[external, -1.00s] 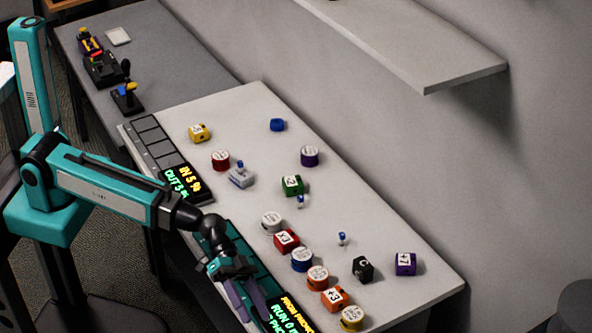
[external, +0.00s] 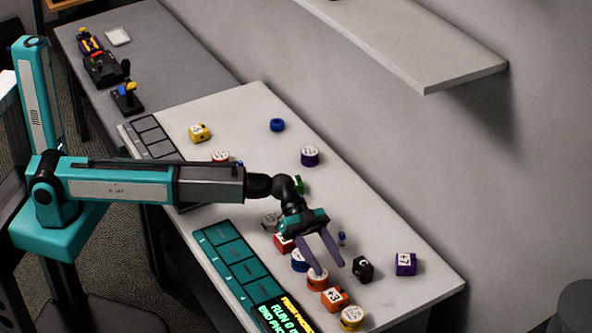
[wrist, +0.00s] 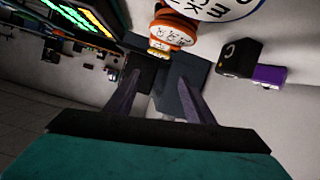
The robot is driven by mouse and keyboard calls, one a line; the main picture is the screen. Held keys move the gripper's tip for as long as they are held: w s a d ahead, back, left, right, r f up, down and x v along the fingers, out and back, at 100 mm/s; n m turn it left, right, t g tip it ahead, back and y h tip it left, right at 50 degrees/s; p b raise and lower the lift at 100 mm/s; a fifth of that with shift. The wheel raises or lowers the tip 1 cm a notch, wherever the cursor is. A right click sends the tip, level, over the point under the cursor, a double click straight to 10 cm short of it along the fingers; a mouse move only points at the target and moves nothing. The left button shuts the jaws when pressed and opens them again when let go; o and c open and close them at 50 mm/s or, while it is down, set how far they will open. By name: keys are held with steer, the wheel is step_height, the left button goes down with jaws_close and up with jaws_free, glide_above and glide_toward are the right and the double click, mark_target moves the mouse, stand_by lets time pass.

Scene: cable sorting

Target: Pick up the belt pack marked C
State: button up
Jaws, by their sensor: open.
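The belt pack marked C (external: 362,268) is a small black block with a white C, standing on the white table at the right. It also shows in the wrist view (wrist: 240,56), right of my fingers. My gripper (external: 330,270) is open and empty, left of the black pack and apart from it, above the row of coloured packs. Its two fingers point toward the front right in the external view. In the wrist view my gripper (wrist: 160,92) has its fingers spread with nothing between them.
The purple +7 pack (external: 405,264) stands right of the C pack. The orange +3 pack (external: 335,299), yellow pack (external: 351,319) and blue pack (external: 299,259) stand close to the gripper. A small blue-topped piece (external: 342,238) is behind it. A shelf (external: 440,60) juts from the wall.

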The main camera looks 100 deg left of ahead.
steer(key=w+a+f+b, duration=0.1)
steer(key=a, duration=0.3)
steer(key=a+f+m+b, duration=0.1)
steer(key=a, duration=0.4)
steer(key=w+a+f+m+b, duration=0.1)
steer(key=a, duration=0.3)
steer(key=shift+w+a+f, duration=0.2)
steer(key=shift+w, duration=0.15)
steer(key=p, duration=0.2)
glide_toward(369, 276)
steer(key=shift+f+x, duration=0.15)
steer(key=shift+x, duration=1.2)
steer(key=shift+f+x, duration=0.1)
steer(key=shift+x, duration=1.25)
steer(key=shift+a, duration=0.1)
steer(key=shift+r+p+x, duration=0.15)
steer(key=shift+p+x, duration=0.5)
steer(key=shift+x, duration=0.3)
steer(key=shift+r+p+x, duration=0.15)
steer(key=shift+p+x, duration=0.45)
steer(key=shift+x, duration=1.15)
steer(key=shift+f, duration=0.1)
